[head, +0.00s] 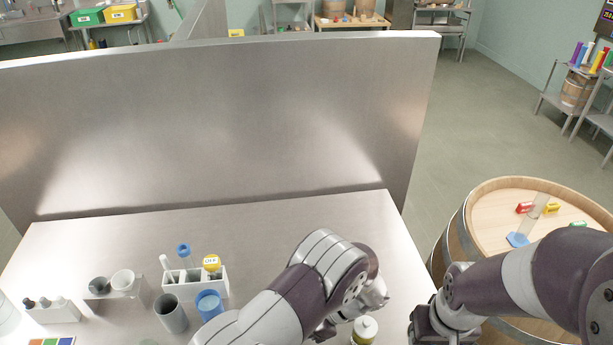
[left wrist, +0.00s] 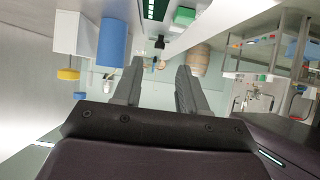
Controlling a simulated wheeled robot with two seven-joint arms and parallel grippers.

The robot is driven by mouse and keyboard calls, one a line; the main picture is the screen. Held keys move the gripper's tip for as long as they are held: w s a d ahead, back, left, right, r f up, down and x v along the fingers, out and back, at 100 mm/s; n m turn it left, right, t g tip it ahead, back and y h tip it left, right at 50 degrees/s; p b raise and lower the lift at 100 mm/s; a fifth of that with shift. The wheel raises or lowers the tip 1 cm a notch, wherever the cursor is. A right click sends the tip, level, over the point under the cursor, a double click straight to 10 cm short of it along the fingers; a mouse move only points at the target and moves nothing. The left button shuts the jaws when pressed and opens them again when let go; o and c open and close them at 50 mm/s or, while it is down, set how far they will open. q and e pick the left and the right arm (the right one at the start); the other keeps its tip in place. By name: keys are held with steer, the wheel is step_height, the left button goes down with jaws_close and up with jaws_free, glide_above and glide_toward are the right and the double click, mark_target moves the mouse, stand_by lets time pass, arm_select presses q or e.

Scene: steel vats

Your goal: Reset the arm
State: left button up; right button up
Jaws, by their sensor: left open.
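My left arm reaches over the steel table (head: 265,225) in the head view, its wrist bent near the table's right part. My left gripper (left wrist: 160,68) shows in the left wrist view with its two dark fingers apart and nothing between them. In the head view its fingers are hidden or cannot be made out. My right arm comes in from the right, above the barrel. Its dark end, my right gripper (head: 436,328), is at the bottom edge, and its fingers cannot be made out.
A pale-lidded bottle (head: 364,329) stands near the left wrist. A steel panel (head: 230,120) rises behind. A barrel (head: 480,205) stands right.

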arm_select(q)
steer(key=w+a+r+m+t+h+b, duration=0.1)
steer(key=w+r+m+t+h, duration=0.1)
steer(key=w+r+m+t, duration=0.3)
steer(key=w+a+r+m+t+h+b, duration=0.1)
steer(key=w+a+t+h, duration=0.15)
steer(key=w, duration=0.35)
steer(key=w+a+r+m+t+h, duration=0.1)
steer(key=w+r+m+t+h, duration=0.15)
steer(key=w, duration=0.35)
steer(key=s+a+r+m+g+h+b, duration=0.1)
steer(key=s+m, duration=0.5)
steer(key=s, duration=0.6)
steer(key=s+a+m+g+h+b, duration=0.1)
steer(key=s+a+m+g+h, duration=0.2)
steer(key=s, duration=0.9)
steer(key=a+m+g, duration=0.1)
steer(key=m, duration=0.2)
steer(key=shift+s+a+r+g, duration=0.3)
steer(key=shift+a+r+g, duration=0.1)
steer(key=shift+s, duration=0.15)
